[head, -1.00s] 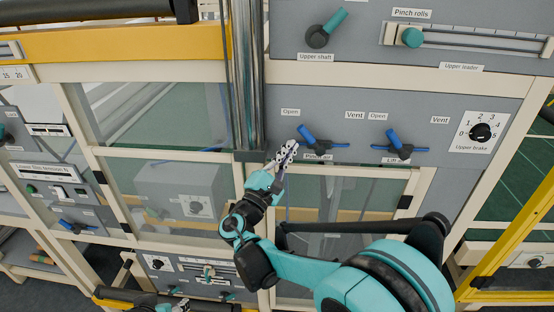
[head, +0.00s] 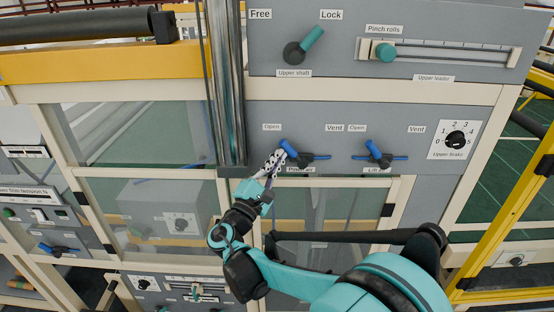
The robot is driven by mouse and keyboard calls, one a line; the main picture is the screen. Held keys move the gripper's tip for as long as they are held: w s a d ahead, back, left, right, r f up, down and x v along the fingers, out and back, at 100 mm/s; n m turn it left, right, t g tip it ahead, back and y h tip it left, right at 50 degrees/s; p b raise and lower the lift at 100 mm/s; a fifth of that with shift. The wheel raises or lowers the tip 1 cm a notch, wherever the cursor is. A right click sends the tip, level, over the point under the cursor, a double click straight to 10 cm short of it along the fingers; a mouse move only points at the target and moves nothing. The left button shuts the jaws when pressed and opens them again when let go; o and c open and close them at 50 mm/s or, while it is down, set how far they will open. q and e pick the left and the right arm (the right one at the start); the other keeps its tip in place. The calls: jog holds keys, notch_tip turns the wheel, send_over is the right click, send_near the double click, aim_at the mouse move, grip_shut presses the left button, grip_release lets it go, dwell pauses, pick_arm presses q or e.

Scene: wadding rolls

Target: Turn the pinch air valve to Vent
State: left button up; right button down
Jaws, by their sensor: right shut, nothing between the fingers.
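The left of two blue-handled valves (head: 290,149) sits on the grey panel under an Open label at left and a Vent label at right. Its blue handle tilts up and left, toward Open. The name label below it is partly hidden and I cannot read it fully. My right gripper (head: 277,157) is shut and empty, with its fingertips at the left side of this handle. I cannot tell whether they touch it. My left gripper is not in view.
A second blue-handled valve (head: 374,150) stands to the right, then the Upper brake dial (head: 456,140). A shiny vertical column (head: 228,90) rises close to the left of my gripper. Above are the upper shaft lever (head: 305,44) and the pinch rolls slider (head: 386,53).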

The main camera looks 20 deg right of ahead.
jog(key=shift+d+r+m, duration=0.1)
jog(key=shift+r+m, duration=0.15)
jog(key=shift+m, duration=0.15)
jog(key=r+m+g+p, duration=0.1)
jog(key=d+r+m+g+p, duration=0.1)
jog(key=m, duration=0.1)
jog(key=shift+s+d+g+p, duration=0.1)
jog(key=shift+s+g+p, duration=0.05)
jog(key=shift+g+p, duration=0.15)
jog(key=m+g+y+p, duration=0.3)
jog(key=m+y+p, duration=0.25)
jog(key=m, duration=0.25)
send_near(311, 145)
jog(key=w+d, duration=0.2)
jog(key=d, duration=0.1)
jog(key=shift+s+d+m+y+p, duration=0.25)
jog(key=shift+s+d+m+p, duration=0.25)
jog(key=shift+m, duration=0.3)
jog(key=shift+d, duration=0.1)
jog(key=shift+w, duration=0.1)
